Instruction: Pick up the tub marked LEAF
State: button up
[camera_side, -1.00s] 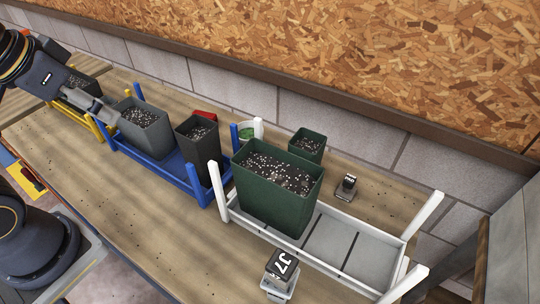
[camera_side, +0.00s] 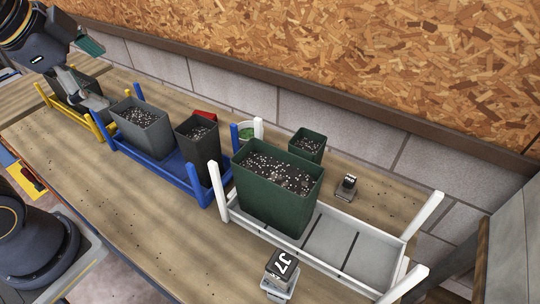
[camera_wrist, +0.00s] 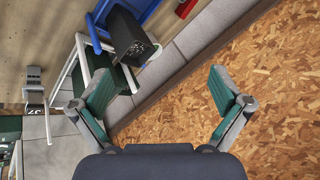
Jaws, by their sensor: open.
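No LEAF marking is readable on any tub. Several soil-filled tubs stand in view: a dark one (camera_side: 85,83) in the yellow rack, a grey one (camera_side: 145,137) and a black one (camera_side: 197,148) in the blue rack, a large green one (camera_side: 272,200) in the white rack, and a small green one (camera_side: 306,148) behind it. My gripper (camera_side: 93,72) is open and empty at the upper left, around the yellow rack in the picture. In the wrist view my gripper (camera_wrist: 162,95) shows its green-padded fingers spread apart, with board and block wall beyond.
The yellow rack (camera_side: 98,124), blue rack (camera_side: 172,178) and white rack (camera_side: 350,276) have raised corner posts. A block labelled J7 (camera_side: 281,268) stands before the white rack; a smaller labelled block (camera_side: 347,186) is behind. The table front (camera_side: 150,240) is clear. A wall runs behind.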

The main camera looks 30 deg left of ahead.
jog(key=w+d+r+m, duration=0.1)
jog(key=w+r+m, duration=0.1)
jog(key=w+m, duration=0.65)
jog(key=m+g, duration=0.4)
jog(key=m, duration=0.8)
send_over(249, 137)
jog(key=s+d, duration=0.3)
jog(key=shift+y, duration=0.4)
jog(key=f, duration=2.5)
jog(key=shift+s+a, duration=0.2)
jog(key=shift+a, duration=0.05)
jog(key=shift+x, duration=3)
jog(key=shift+w, duration=0.1)
jog(key=c, duration=1.3)
